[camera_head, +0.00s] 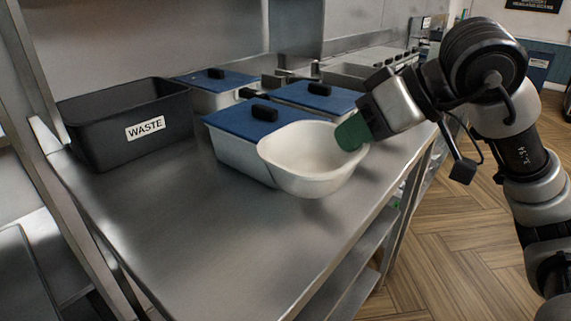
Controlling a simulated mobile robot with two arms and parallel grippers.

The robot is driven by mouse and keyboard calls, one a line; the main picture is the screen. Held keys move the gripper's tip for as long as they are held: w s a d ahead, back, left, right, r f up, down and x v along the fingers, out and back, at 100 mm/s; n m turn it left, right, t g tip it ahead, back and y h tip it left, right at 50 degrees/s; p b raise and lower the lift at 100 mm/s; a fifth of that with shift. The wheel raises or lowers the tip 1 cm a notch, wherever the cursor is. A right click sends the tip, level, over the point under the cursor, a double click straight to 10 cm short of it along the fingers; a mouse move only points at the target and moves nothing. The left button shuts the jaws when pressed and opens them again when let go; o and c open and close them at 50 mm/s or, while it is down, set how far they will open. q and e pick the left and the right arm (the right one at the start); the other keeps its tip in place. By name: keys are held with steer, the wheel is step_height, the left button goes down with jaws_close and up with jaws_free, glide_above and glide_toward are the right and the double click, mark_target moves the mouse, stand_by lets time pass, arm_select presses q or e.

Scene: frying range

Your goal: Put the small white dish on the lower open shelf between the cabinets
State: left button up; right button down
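The small white dish (306,165) is a rounded, deep bowl. It is tilted in the air above the steel counter, in front of a blue-lidded container. My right gripper (352,133) comes in from the right and is shut on the dish's right rim, with a green finger pad showing inside the bowl. The other finger is hidden behind the dish wall. Open steel shelves (352,278) show under the counter's right edge; I cannot tell which lies between cabinets. My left gripper is not in view.
The steel counter (210,245) is clear at the front. A black WASTE bin (100,140) stands at the back left. Several blue-lidded containers (240,120) stand behind the dish. The wooden floor (450,265) is open to the right of the counter.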

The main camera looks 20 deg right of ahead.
steer(key=w+a+f, duration=0.2)
steer(key=a, duration=0.1)
steer(key=w+a+f, duration=0.2)
steer(key=a, duration=0.1)
steer(key=w+a+f, duration=0.2)
steer(key=a, duration=0.1)
steer(key=shift+a+f, duration=0.2)
steer(key=shift+f, duration=0.15)
step_height(320, 180, down, 3)
steer(key=shift+f+b, duration=0.2)
steer(key=shift+b, duration=0.2)
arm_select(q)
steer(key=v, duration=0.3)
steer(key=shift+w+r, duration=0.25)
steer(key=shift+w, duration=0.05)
arm_select(e)
steer(key=shift+f, duration=0.35)
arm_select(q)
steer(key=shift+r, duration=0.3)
arm_select(e)
steer(key=c, duration=1.3)
jaws_free()
